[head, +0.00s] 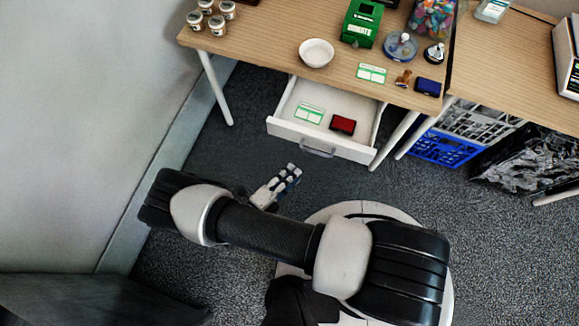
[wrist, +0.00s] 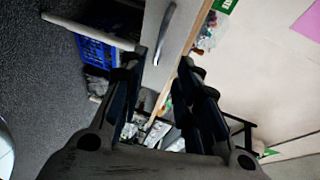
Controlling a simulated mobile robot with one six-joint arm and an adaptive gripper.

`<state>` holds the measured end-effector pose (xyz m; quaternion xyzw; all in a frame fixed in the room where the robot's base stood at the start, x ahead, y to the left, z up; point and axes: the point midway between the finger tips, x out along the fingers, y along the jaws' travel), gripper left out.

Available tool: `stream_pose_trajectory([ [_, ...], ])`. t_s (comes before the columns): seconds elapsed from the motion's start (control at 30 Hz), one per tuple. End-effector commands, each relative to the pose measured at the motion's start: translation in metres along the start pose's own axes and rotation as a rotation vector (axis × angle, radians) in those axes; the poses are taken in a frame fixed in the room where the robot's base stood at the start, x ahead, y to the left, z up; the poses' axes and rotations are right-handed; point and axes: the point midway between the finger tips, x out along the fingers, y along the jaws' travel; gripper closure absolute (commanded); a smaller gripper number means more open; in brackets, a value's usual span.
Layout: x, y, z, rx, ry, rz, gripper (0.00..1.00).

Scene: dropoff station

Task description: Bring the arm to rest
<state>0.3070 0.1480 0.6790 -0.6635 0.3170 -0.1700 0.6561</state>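My gripper (head: 292,174) is in front of the open drawer (head: 287,133), over the dark floor and apart from the drawer. In the wrist view my gripper (wrist: 160,72) has its two dark fingers spread with a clear gap and nothing between them. My arm stretches across the lower part of the head view, its dark forearm running left and the gripper pointing up toward the desk. The drawer holds a green-and-white card (head: 309,113) and a dark red box (head: 343,125).
The wooden desk (head: 270,40) carries a white bowl (head: 317,53), a green donation box (head: 362,22) and several jars. A wall (head: 80,120) is at left; floor between is clear.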

Motion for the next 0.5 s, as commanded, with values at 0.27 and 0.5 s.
stream_pose_trajectory([
  [0.27,0.000,0.000,0.000,0.000,0.000,0.000,0.70],
  [0.5,-0.001,-0.026,0.009,0.129,0.079,0.035,0.70],
])
